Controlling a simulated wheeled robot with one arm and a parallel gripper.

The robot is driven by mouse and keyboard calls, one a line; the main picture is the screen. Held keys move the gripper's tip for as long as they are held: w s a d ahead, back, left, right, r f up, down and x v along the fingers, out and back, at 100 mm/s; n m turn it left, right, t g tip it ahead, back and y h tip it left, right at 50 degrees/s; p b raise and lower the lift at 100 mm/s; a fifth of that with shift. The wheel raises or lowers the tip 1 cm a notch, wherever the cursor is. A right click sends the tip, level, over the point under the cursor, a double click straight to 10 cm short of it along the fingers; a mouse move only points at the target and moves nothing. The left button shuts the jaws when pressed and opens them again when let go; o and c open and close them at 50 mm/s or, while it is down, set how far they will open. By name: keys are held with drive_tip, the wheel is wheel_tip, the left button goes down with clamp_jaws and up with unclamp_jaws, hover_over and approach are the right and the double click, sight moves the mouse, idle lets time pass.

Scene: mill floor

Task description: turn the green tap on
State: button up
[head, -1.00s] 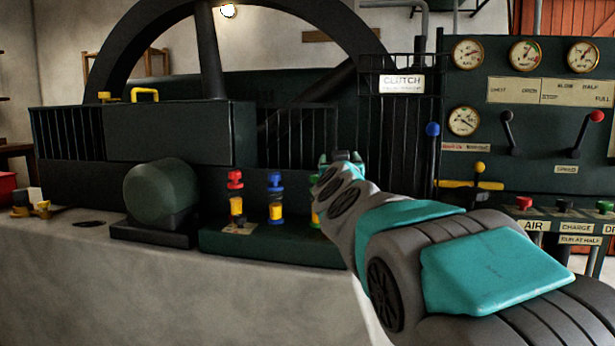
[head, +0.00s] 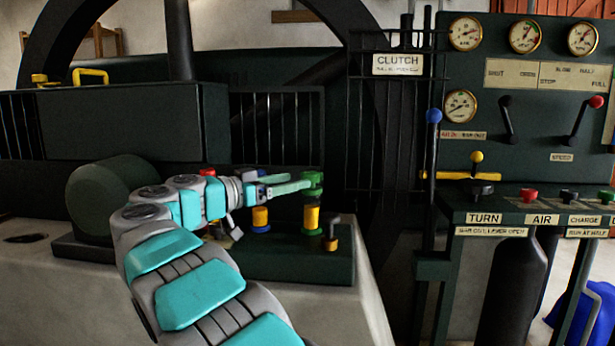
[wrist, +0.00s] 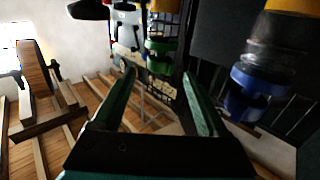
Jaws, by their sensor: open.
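The green tap (head: 311,216) stands upright at the right of a row of taps on a dark base. It has a green knob, a yellow middle and a green foot. My gripper (head: 300,183) reaches from the left at knob height, its fingertips at or very near the knob; contact cannot be told. In the wrist view, my gripper (wrist: 166,85) is open, and the green tap (wrist: 158,46) shows just beyond the gap between the fingers. The red tap (head: 207,172) is mostly hidden behind my arm.
A small brass-coloured elbow fitting (head: 331,238) stands right of the green tap. The blue tap (wrist: 250,90) is close to the right finger in the wrist view. A lever panel (head: 530,150) and barred clutch guard (head: 390,140) stand to the right.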

sight(305, 178)
drive_tip(key=x, duration=0.6)
drive_tip(key=shift+w+d, duration=0.2)
drive_tip(key=shift+c, duration=0.3)
clamp_jaws()
